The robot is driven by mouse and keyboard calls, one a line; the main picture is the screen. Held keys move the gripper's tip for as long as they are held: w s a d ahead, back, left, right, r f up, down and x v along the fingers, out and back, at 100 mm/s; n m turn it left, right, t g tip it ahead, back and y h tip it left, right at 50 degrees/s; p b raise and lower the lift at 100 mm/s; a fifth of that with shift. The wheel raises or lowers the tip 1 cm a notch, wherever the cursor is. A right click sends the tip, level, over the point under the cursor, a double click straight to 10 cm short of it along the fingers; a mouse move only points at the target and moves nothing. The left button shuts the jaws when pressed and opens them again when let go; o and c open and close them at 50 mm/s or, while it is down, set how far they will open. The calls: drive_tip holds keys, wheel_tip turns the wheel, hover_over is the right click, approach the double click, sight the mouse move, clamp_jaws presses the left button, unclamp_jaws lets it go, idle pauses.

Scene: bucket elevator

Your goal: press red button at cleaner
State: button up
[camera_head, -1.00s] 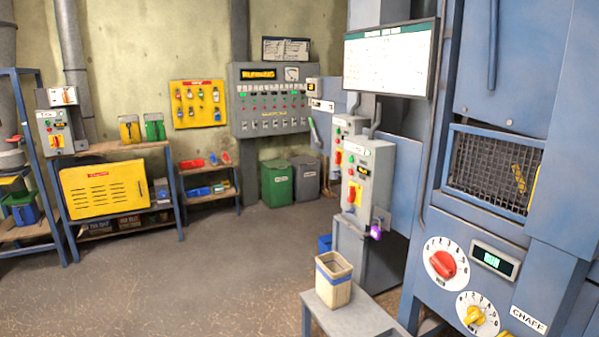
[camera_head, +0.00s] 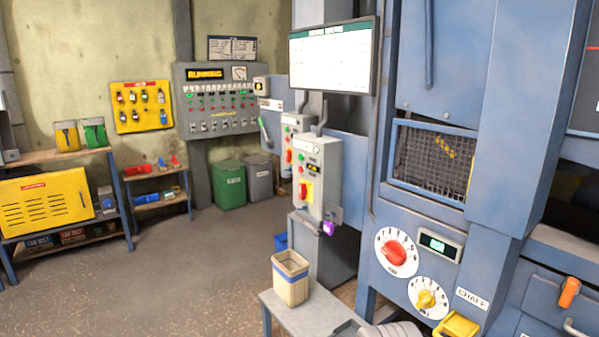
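The cleaner seems to be the large blue machine (camera_head: 440,215) on the right, with a mesh window, a red dial (camera_head: 394,254), a yellow dial (camera_head: 427,298) and a CHAFF label (camera_head: 472,298). To its left stands a grey control box (camera_head: 329,171) with small coloured buttons and a yellow plate (camera_head: 308,192) carrying a red switch. A second grey box (camera_head: 290,135) with red controls is partly hidden behind it. I cannot tell for sure which red control belongs to the cleaner. My gripper is not in view.
A low grey bench (camera_head: 300,312) holding a beige bucket (camera_head: 291,277) stands before the boxes. A screen (camera_head: 332,55) hangs above. A wall panel (camera_head: 217,100), green bin (camera_head: 229,185) and shelves are behind. The floor (camera_head: 170,270) at left is clear.

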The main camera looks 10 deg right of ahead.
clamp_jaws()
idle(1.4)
